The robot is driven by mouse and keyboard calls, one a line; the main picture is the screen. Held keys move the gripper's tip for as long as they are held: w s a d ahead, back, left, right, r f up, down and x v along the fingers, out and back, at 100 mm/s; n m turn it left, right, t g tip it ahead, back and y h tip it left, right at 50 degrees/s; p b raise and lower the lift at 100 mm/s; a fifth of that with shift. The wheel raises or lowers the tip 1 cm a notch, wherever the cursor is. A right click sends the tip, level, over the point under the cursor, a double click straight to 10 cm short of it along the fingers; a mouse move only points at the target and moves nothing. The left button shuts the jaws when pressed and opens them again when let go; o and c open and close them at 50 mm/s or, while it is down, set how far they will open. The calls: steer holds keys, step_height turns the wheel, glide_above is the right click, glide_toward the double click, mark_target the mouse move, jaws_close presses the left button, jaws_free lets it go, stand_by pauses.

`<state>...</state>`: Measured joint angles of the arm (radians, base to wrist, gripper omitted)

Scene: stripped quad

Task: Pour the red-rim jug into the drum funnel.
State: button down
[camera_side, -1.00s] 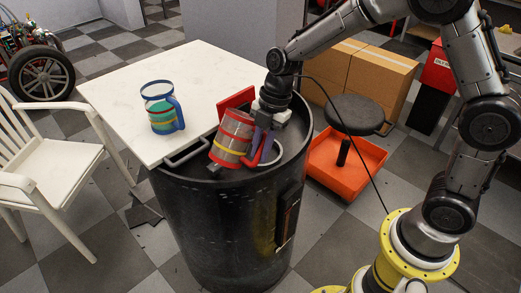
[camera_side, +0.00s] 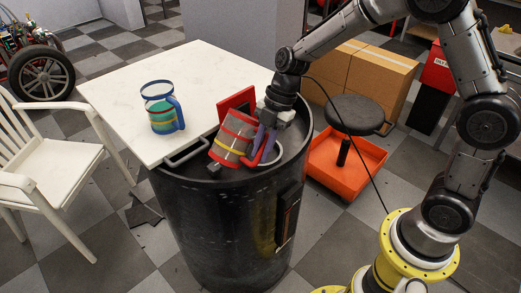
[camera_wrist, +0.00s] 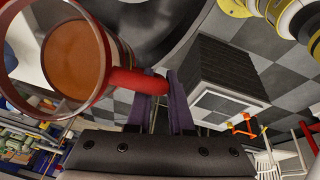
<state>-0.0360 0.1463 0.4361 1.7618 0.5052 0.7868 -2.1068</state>
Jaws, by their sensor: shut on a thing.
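The red-rim jug (camera_side: 234,138) is clear with red and yellow bands and a red handle. It leans to the right above the top of the black drum (camera_side: 222,225). In the wrist view the red-rim jug (camera_wrist: 78,62) shows orange-brown contents inside its rim. My gripper (camera_side: 264,139) is shut on the jug's red handle, which passes between its purple fingers in the wrist view (camera_wrist: 162,88). A pale curved rim (camera_side: 277,158) shows on the drum top beside the jug; I cannot tell if it is the funnel. The jug and gripper hide part of the drum top.
A blue-rim jug (camera_side: 161,108) stands on the white table (camera_side: 125,85), left of the drum. A red panel (camera_side: 237,101) rises behind the held jug. A black stool (camera_side: 357,115), an orange tray (camera_side: 350,180) and cardboard boxes (camera_side: 380,75) stand to the right.

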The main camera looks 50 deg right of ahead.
steer(key=shift+d+f+y+p, duration=0.2)
steer(key=shift+f+y, duration=0.1)
steer(key=shift+y, duration=1.05)
steer(key=shift+d+f+y+p, duration=0.1)
steer(key=shift+f+y+p, duration=0.15)
steer(key=shift+y, duration=1.1)
stand_by(5.1)
